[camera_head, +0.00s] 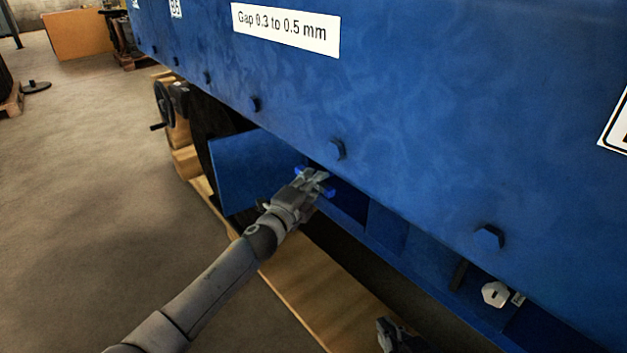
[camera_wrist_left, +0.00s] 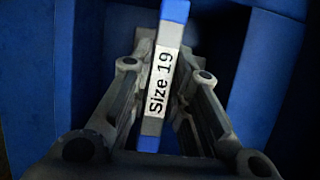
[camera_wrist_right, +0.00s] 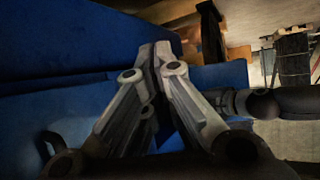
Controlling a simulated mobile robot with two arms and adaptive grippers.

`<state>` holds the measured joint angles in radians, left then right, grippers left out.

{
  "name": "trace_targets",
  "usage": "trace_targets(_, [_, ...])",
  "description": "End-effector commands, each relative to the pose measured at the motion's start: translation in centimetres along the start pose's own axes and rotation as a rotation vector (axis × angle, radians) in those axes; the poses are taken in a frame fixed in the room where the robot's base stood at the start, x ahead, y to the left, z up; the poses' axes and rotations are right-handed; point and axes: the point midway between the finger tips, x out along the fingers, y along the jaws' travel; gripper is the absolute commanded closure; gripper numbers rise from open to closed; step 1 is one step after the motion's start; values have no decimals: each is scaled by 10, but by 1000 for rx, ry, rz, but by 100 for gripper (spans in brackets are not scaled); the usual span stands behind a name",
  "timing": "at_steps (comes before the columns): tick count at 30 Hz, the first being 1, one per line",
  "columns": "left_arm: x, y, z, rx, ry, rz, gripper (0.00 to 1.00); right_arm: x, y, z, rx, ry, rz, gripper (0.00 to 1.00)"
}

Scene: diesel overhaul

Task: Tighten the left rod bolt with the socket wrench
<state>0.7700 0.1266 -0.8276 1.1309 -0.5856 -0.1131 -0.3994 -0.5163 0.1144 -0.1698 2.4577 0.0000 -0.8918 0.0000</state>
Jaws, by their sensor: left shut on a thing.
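My left gripper (camera_head: 318,178) reaches in at the opening in the lower side of the blue engine block. It is shut on the socket wrench (camera_head: 328,191), whose blue ends stick out past the fingers. In the left wrist view the wrench's grey bar (camera_wrist_left: 155,120) has blue ends and a "Size 19" label, and lies between the two fingers (camera_wrist_left: 162,75). The wrench's socket end and the left rod bolt are hidden. My right gripper (camera_head: 388,335) is low at the bottom of the head view; in the right wrist view its fingertips (camera_wrist_right: 162,52) meet, with nothing seen held.
The blue block (camera_head: 420,110) with bolt heads overhangs the opening. A blue panel (camera_head: 235,170) stands left of my left gripper. A white hex-shaped part (camera_head: 495,294) lies at the right in the opening. Wooden beams (camera_head: 320,290) run below.

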Motion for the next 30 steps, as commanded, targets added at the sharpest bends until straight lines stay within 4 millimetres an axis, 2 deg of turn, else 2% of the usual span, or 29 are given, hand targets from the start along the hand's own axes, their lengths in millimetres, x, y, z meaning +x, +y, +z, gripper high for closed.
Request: trace_targets(30, [-17,-3,7,1,1,-3,100,-21,7,56,4,-291,17,100])
